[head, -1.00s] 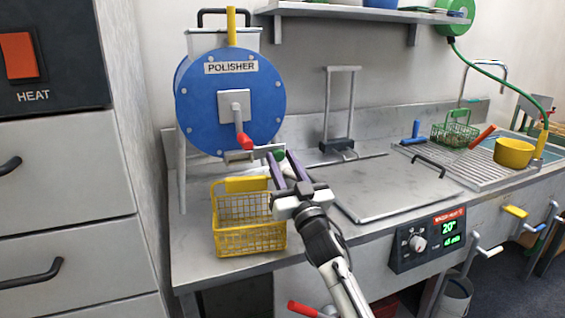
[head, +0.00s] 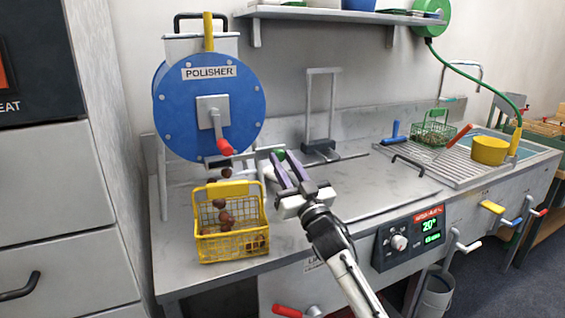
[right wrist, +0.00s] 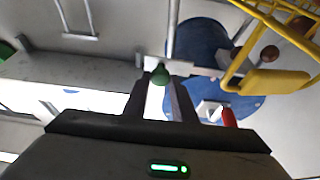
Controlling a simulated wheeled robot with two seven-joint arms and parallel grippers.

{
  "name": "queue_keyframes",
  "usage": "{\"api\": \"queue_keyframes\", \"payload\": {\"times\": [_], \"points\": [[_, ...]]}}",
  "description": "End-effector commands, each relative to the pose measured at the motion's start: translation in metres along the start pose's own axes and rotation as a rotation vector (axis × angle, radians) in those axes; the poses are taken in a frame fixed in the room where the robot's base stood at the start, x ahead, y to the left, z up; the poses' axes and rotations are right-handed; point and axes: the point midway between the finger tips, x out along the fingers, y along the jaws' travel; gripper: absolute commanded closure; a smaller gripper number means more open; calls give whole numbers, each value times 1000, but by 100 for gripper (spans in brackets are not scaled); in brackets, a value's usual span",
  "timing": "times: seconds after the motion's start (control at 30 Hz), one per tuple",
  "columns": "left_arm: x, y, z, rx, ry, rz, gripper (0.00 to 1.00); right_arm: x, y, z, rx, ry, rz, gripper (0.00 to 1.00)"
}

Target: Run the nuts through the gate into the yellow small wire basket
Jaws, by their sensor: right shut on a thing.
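The blue polisher drum (head: 190,105) stands at the left of the counter. My right gripper (head: 280,156) is shut on the green knob (head: 279,153) of the gate beneath the drum; the knob also shows in the right wrist view (right wrist: 160,75). Several brown chestnuts (head: 225,190) are dropping from under the drum into the yellow small wire basket (head: 208,250), and some lie inside it. The basket stands upright on the counter below the outlet; its rim and yellow grip plate show in the right wrist view (right wrist: 275,80). My left gripper is not in view.
A red crank handle (head: 224,147) sticks out from the drum front. Right of my arm are a flat lid (head: 375,185), a control panel (head: 410,238), a green wire basket (head: 432,130) and a yellow pot (head: 489,150). A shelf (head: 340,13) hangs above.

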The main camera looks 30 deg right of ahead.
Motion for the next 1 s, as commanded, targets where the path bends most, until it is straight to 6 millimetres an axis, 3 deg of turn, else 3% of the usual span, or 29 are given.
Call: {"api": "queue_keyframes", "payload": {"times": [0.1, 0.13, 0.17, 0.53, 1.0], "points": [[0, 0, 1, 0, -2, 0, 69, 0, 5, 0, -2, -1, 7, 100], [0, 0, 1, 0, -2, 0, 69, 0, 5, 0, -2, -1, 8, 72], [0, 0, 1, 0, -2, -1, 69, 0, 5, 0, -2, -1, 8, 69], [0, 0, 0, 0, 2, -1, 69, -9, 4, 0, -2, -1, 6, 69], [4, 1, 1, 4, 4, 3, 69, -92, 3, 1, -1, -1, 6, 69]]}}
